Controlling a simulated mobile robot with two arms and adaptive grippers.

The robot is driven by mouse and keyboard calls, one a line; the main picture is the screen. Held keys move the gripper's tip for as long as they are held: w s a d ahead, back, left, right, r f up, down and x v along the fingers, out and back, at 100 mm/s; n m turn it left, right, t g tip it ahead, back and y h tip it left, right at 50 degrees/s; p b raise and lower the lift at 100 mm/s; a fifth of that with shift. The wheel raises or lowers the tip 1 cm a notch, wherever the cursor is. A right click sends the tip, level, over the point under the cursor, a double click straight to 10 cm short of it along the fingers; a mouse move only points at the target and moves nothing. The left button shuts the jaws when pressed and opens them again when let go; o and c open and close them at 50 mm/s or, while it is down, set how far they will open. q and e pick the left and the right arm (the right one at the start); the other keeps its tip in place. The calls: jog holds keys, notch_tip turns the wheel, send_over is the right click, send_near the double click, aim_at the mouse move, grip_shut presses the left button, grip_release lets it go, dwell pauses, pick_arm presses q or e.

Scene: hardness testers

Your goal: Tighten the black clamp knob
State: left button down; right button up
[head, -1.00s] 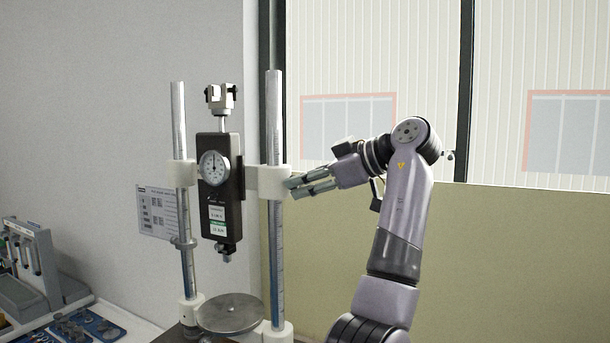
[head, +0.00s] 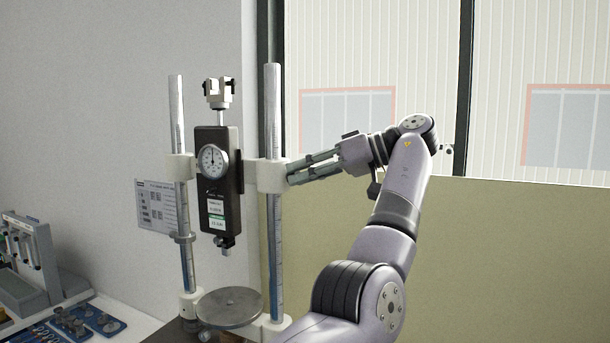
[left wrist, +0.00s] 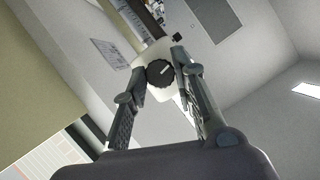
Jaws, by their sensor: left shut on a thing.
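The black clamp knob (left wrist: 160,73) has a pale line on its face and sits on a white clamp collar in the left wrist view. The white collar (head: 271,176) is on the right column of the tester in the head view. My left gripper (head: 290,173) reaches it from the right. Its two grey fingers lie on either side of the knob, shut on it. In the head view the fingers hide the knob. My right gripper is not in view.
The tester has a dark gauge body (head: 219,190) with a round dial, a left column (head: 177,110) and a round metal plate (head: 229,307). A label card (head: 157,205) is beside the left column. Tools on blue mats (head: 85,320) and a grey rack (head: 30,260) are at the lower left.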

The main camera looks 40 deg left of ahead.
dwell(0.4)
pick_arm(q)
jog(key=c, duration=1.3)
grip_release()
